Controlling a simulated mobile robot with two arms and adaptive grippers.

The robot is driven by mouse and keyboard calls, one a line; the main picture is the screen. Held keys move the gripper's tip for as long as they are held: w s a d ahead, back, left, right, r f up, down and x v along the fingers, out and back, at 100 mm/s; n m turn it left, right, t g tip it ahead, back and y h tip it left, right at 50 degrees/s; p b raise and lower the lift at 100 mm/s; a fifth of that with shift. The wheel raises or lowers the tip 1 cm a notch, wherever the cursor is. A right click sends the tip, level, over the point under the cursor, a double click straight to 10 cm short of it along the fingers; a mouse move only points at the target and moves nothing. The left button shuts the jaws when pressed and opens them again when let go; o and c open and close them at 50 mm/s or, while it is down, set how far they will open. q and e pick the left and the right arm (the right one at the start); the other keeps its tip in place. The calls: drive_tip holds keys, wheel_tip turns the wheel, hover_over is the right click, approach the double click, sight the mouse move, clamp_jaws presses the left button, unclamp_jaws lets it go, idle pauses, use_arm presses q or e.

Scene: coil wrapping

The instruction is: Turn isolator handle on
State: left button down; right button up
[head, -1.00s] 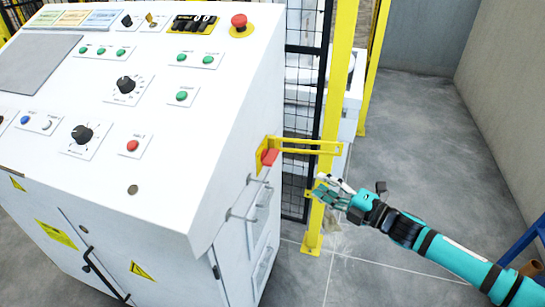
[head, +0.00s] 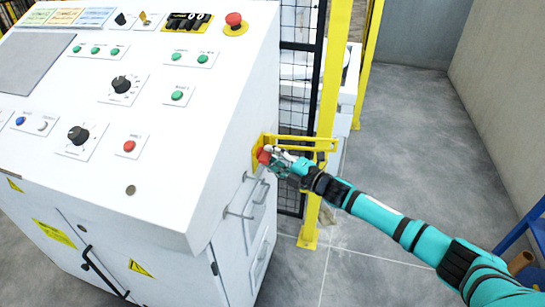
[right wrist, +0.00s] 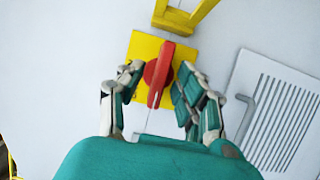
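The red isolator handle (right wrist: 160,76) sits on a yellow square plate (right wrist: 143,45) on the side of the white cabinet. In the right wrist view it is nearly upright, its top leaning slightly right. In the head view the handle (head: 264,157) is partly covered by my right gripper (head: 272,158). In the right wrist view my right gripper (right wrist: 157,86) has its fingers on either side of the handle. A gap shows on the left; the right finger is very close to the handle, and contact is unclear. My left gripper is not in view.
A yellow bracket (head: 308,143) juts out just above the handle toward a yellow fence post (head: 329,100). A vent grille (right wrist: 283,115) and thin cabinet handles (head: 240,200) are close by. The white control console (head: 190,130) fills the left. Grey floor (head: 410,150) is open at right.

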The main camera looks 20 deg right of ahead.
clamp_jaws()
idle(0.3)
